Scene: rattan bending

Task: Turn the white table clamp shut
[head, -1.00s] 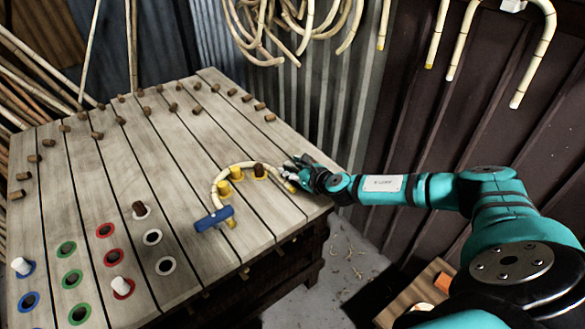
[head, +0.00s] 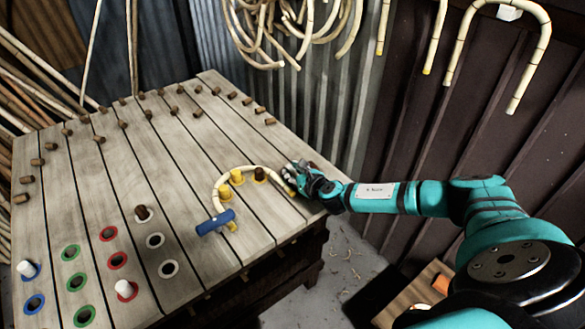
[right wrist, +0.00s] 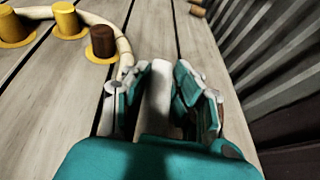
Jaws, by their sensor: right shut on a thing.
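The white table clamp (right wrist: 158,92) shows in the right wrist view as a pale upright bar between my fingers. My right gripper (right wrist: 158,105) is shut on it. In the head view my right gripper (head: 296,175) is at the table's right edge, beside the end of the bent rattan cane (head: 222,180), and its fingers hide most of the clamp. I cannot tell how far the clamp is turned. My left gripper is not in view.
The cane curves around yellow pegs (head: 237,176) and a brown peg (head: 260,174) on the plank table (head: 140,190). A blue clamp (head: 216,222) sits at its other end. Coloured ring holes and white pegs (head: 126,289) are at front left. Hanging canes (head: 533,75) are at upper right.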

